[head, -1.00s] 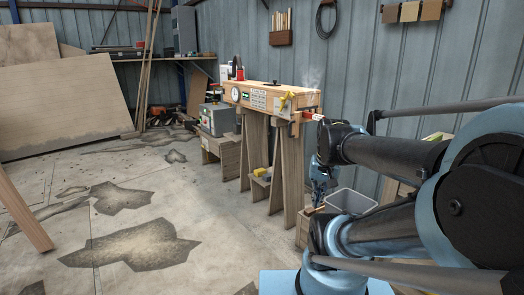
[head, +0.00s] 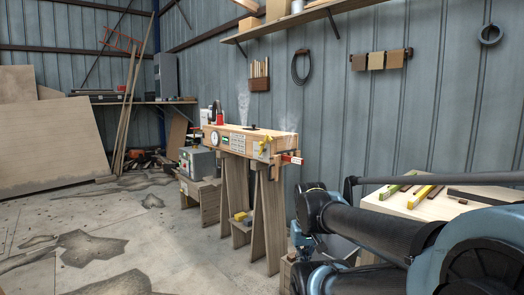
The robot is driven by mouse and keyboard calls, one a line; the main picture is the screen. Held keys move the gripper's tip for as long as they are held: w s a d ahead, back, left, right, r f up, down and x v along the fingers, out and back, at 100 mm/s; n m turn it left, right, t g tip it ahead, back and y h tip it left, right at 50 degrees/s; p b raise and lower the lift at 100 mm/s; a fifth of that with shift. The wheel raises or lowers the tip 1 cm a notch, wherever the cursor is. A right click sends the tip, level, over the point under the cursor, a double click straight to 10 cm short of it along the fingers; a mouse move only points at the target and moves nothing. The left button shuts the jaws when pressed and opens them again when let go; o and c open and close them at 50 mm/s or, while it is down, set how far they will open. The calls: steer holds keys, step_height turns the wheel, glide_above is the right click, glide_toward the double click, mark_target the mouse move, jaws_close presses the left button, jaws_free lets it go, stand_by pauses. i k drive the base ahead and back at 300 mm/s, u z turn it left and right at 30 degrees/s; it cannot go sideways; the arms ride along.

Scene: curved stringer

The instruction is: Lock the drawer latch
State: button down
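A long pale wooden box (head: 228,137) lies across plank trestles beside the wall. Its front carries a round dial, a small green display and paper labels. A yellow lever-like part (head: 264,144) sits near the right end of its front, and a red part (head: 291,159) sticks out at that end. I cannot tell whether either is the drawer latch, and no drawer is clearly seen. My dark and blue arm fills the lower right, apart from the box. My gripper is not seen.
A grey box (head: 198,163) stands on a low wooden stand left of the trestles. A bench (head: 398,203) with several wooden and yellow sticks is behind my arm. A shelf (head: 300,20) runs along the wall above. The concrete floor at left is open.

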mark_target(262, 149)
steer(key=k, duration=0.65)
steer(key=u, duration=0.35)
steer(key=i, duration=1.55)
steer(key=z, duration=0.35)
